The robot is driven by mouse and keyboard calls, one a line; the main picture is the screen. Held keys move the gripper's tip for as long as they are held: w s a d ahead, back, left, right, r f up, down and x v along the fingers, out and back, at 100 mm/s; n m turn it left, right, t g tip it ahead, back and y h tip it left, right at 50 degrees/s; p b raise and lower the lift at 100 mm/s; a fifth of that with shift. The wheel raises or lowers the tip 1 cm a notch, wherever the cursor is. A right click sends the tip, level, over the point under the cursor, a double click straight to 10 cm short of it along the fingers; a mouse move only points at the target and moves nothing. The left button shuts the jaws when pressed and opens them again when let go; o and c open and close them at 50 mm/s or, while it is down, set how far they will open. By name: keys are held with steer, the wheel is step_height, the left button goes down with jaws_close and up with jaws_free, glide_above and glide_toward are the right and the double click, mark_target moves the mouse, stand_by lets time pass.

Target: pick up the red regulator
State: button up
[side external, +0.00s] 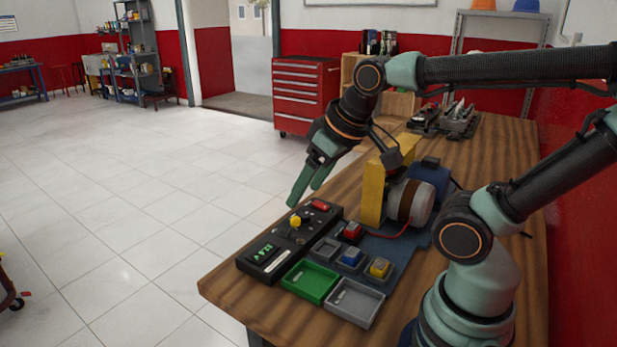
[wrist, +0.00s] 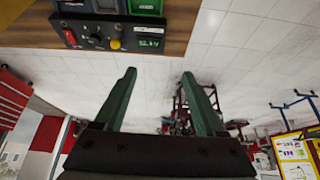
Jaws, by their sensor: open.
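The red regulator (side external: 353,231) is a small red-topped block seated in the dark holder tray (side external: 331,258), beside a blue block (side external: 351,256) and a yellow block (side external: 379,267). My gripper (side external: 302,197) is open and empty. It is in the air above the far end of the black control panel, to the left of the red regulator and higher than it. In the wrist view the open fingers (wrist: 158,73) have only floor and background between them. I cannot make out the red regulator in the wrist view.
The black control panel (side external: 262,262) has a yellow knob and a red switch. A green bin (side external: 310,299) and a grey bin (side external: 355,319) sit at the front. A yellow bracket (side external: 371,196) and a motor (side external: 409,201) stand behind the regulator. A red cable runs nearby.

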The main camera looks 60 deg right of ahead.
steer(key=w+d+f+m+g, duration=0.3)
steer(key=d+m, duration=0.5)
steer(key=d, duration=0.2)
steer(key=m+g, duration=0.3)
steer(key=m, duration=0.7)
glide_above(352, 226)
step_height(352, 226, down, 7)
steer(key=f, duration=0.6)
steer(key=shift+w+a+f, duration=0.1)
steer(key=shift+a+f, duration=0.15)
steer(key=shift+f, duration=0.05)
steer(key=shift+d+f, duration=0.2)
steer(key=shift+f, duration=2.5)
jaws_close()
